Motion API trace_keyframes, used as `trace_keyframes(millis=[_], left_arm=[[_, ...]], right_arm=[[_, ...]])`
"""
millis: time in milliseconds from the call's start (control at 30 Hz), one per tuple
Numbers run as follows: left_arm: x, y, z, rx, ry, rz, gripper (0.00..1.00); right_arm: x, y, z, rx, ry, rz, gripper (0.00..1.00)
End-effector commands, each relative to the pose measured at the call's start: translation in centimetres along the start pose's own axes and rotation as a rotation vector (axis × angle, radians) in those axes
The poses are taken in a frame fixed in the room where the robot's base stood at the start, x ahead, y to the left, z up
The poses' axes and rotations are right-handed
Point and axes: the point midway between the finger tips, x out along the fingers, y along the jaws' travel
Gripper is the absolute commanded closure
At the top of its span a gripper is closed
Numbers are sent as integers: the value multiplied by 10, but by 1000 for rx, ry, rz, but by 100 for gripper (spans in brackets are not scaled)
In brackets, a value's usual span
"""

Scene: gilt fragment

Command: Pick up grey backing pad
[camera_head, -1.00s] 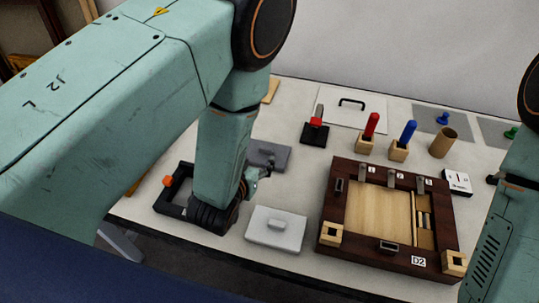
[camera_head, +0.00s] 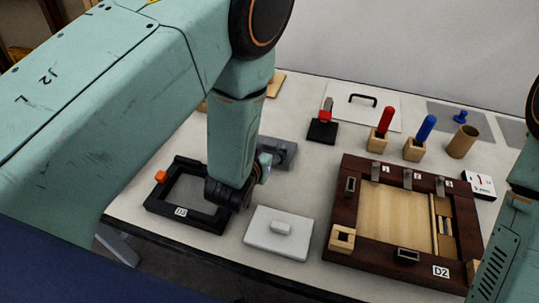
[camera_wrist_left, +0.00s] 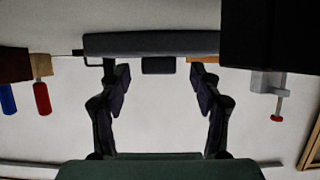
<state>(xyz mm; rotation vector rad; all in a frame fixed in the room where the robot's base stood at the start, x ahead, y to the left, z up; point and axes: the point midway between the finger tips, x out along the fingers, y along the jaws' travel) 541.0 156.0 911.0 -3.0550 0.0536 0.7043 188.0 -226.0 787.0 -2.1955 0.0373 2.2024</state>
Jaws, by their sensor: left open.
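A dark grey pad with a raised block handle (camera_head: 278,152), which looks like the grey backing pad, lies on the table just behind my left gripper, partly hidden by it. In the left wrist view the pad (camera_wrist_left: 150,43) shows as a long slab beyond the fingertips, with its handle (camera_wrist_left: 158,66) in the gap between them. My left gripper (camera_head: 256,178) is open and low over the table; its fingers (camera_wrist_left: 158,82) stand apart either side of the handle. Contact cannot be told. A lighter grey pad with a handle (camera_head: 280,246) lies in front. My right gripper is out of view.
A black frame with an orange knob (camera_head: 160,207) is close left of the left gripper. A dark wooden frame (camera_head: 340,208) fills the right. The table's front edge is near.

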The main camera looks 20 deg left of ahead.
Motion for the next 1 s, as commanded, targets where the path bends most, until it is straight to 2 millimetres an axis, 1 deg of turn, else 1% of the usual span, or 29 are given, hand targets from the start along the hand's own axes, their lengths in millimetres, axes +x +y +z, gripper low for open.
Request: trace_keyframes(millis=[33, 167, 467, 1000], left_arm=[[7, 0, 2, -1, 2, -1, 36], [16, 0, 0, -1, 2, -1, 36], [19, 0, -2, 0, 0, -1, 36], [18, 0, -1, 0, -1, -1, 81]], right_arm=[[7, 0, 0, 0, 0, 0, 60], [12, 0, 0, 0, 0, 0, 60], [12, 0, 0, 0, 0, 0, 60], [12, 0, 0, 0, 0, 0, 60]])
